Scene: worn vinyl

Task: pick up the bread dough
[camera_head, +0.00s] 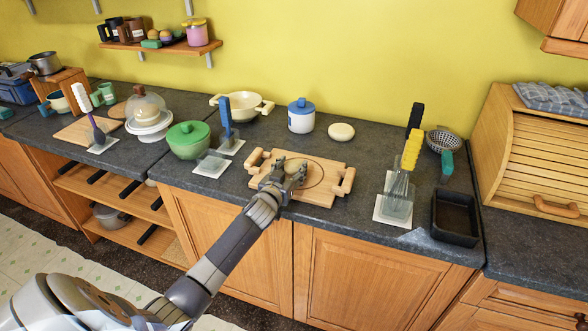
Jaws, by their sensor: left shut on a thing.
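My left gripper (288,171) reaches in from below and is shut over the wooden board on the counter. The bread dough (293,165) seems to be the small pale thing between its fingers; the fingers and wrist hide most of it. The wooden board (319,198) has a round ring marked on it and light handles at its left and right ends. The gripper is over the left part of that ring. I cannot tell whether the dough still touches the board. My right gripper is not in view.
A pale round flat thing (341,131) lies behind the board.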

